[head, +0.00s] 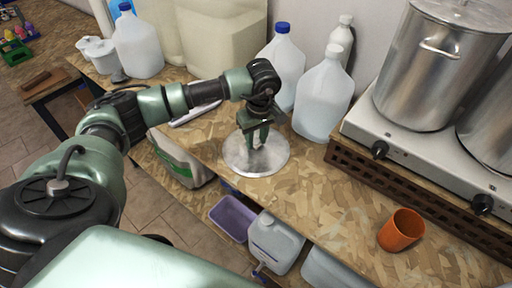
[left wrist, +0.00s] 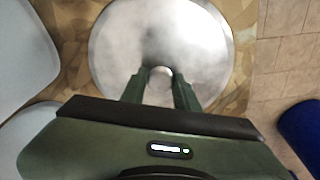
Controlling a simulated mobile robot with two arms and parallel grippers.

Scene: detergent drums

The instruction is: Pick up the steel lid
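The steel lid (head: 270,158) is a round, shiny disc lying flat on the wooden counter, near its front edge. It also fills the upper middle of the left wrist view (left wrist: 205,40). My left gripper (head: 257,146) points down over the lid's middle. In the left wrist view its two fingers (left wrist: 160,78) stand apart, one on each side of a small bright knob (left wrist: 160,72). I cannot tell whether the fingers press on the knob. My right gripper is not in view.
Plastic jugs (head: 323,98) stand behind the lid. A stove (head: 420,145) with large steel pots (head: 432,75) is at the right. An orange cup (head: 401,230) stands on the front right of the counter. A purple bin (head: 232,217) and a jug (head: 275,243) are below the counter edge.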

